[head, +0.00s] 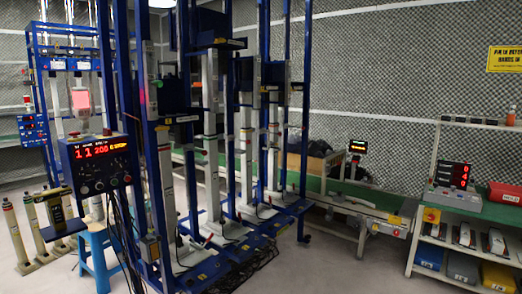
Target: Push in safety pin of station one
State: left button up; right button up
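A blue-framed test rack with several upright stations stands in the middle, each with a tall pale column (168,195) on a pale foot plate. A control box (97,165) with red digits hangs at the rack's left front. Small red parts (208,240) show near the column feet; I cannot tell whether one is a safety pin. Which station is station one is not readable. Neither of my grippers is in view.
A blue stool (95,240) and several pale cylinders (15,235) stand at left. A shelf with a red bin (505,193) and a yellow bin (498,277) stands at right. Floor is clear between rack and shelf.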

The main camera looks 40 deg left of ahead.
aim_at(204, 152)
jog(key=z, duration=0.3)
jog(key=i, duration=1.9)
jog(key=u, duration=0.35)
